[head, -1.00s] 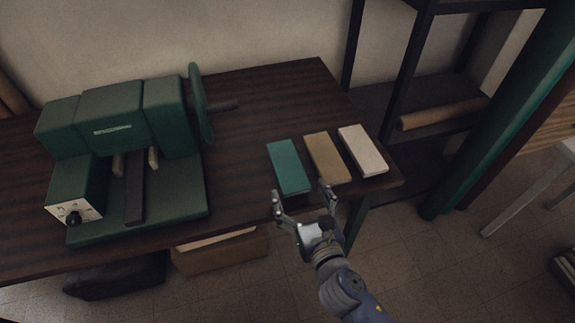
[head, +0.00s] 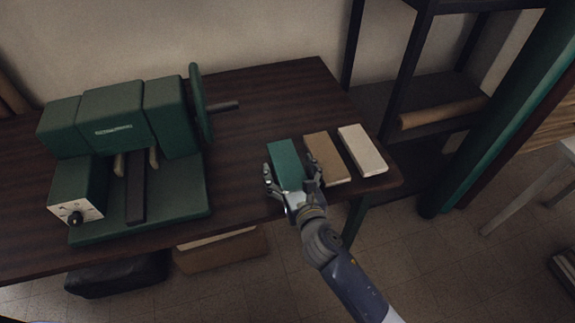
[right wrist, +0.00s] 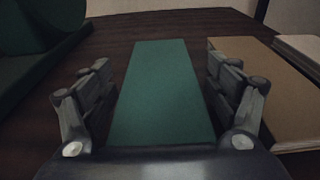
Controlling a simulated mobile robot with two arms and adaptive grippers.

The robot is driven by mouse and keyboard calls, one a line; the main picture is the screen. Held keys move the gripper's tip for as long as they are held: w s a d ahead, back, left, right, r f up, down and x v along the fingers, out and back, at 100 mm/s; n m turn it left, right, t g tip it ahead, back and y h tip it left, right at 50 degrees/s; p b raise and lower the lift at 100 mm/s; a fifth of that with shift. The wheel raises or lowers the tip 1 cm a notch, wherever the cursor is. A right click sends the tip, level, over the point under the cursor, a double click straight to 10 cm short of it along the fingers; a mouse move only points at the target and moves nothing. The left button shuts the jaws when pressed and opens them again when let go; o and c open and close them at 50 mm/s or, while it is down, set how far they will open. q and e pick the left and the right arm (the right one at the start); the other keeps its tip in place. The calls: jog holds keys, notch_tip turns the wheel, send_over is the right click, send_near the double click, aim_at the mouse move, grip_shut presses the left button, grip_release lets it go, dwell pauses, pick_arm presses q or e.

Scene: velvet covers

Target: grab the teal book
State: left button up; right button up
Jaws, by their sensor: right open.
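The teal book (head: 286,160) lies flat on the dark wooden table (head: 262,105), leftmost in a row of three books. My right gripper (head: 291,177) is open, with one finger on each side of the near part of the teal book. In the right wrist view the teal book (right wrist: 161,92) runs lengthwise between the two open fingers (right wrist: 160,100), with a gap on its left and a narrower one on its right. The right finger stands between the teal book and the tan book (head: 325,157). My left gripper is not in view.
A cream book (head: 362,150) lies right of the tan book, near the table's right end. A green machine (head: 120,115) with a handwheel stands to the left. Behind the books the tabletop is clear. A dark shelf (head: 425,95) stands at the right.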

jog(key=c, duration=1)
jog(key=shift+c, duration=0.2)
jog(key=shift+r, duration=0.15)
